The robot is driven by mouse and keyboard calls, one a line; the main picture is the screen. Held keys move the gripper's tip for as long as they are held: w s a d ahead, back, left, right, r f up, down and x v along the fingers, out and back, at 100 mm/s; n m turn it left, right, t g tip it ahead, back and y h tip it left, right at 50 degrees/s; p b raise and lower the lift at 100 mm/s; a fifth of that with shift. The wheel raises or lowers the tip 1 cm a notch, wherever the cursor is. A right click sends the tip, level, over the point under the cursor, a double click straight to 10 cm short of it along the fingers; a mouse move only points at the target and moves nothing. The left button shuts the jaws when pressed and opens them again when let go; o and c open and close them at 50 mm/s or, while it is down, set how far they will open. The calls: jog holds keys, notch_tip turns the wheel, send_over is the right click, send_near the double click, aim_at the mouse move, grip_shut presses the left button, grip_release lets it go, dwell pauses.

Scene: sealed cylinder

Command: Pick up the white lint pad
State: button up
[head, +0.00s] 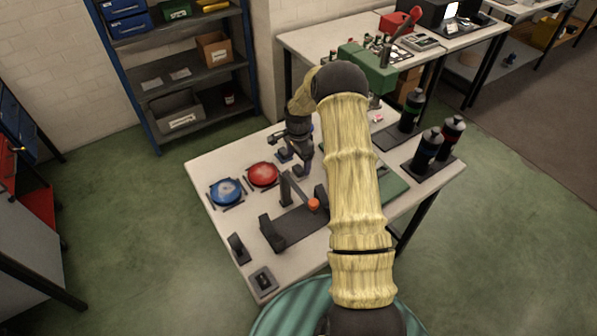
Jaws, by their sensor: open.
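I cannot make out the white lint pad for certain. A small pale item with a reddish mark (377,118) lies near the back of the white table (225,160), just right of my arm; I cannot tell whether it is the pad. My gripper (294,163) is open over the back middle of the table, right of the red round dish (262,174). Nothing shows clearly between its fingers, and its height above the tabletop is hard to judge. My arm hides a broad strip of the table's middle.
A blue round dish (226,191) sits left of the red one. A dark fixture (298,226) with an orange knob (313,204) stands in front. Dark bottles (428,147) stand at the right. A bench with a green machine (366,68) is behind.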

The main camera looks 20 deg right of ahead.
aim_at(298, 168)
jog(key=shift+f, duration=0.1)
jog(key=shift+w+f+p, duration=0.2)
jog(key=shift+f+p, duration=0.85)
jog(key=shift+f, duration=1.45)
jog(key=c, duration=1.1)
jog(key=shift+o, duration=0.2)
jog(key=shift+r, duration=0.1)
notch_tip(298, 168, up, 10)
jog(key=shift+f+b, duration=0.1)
jog(key=shift+b, duration=1.15)
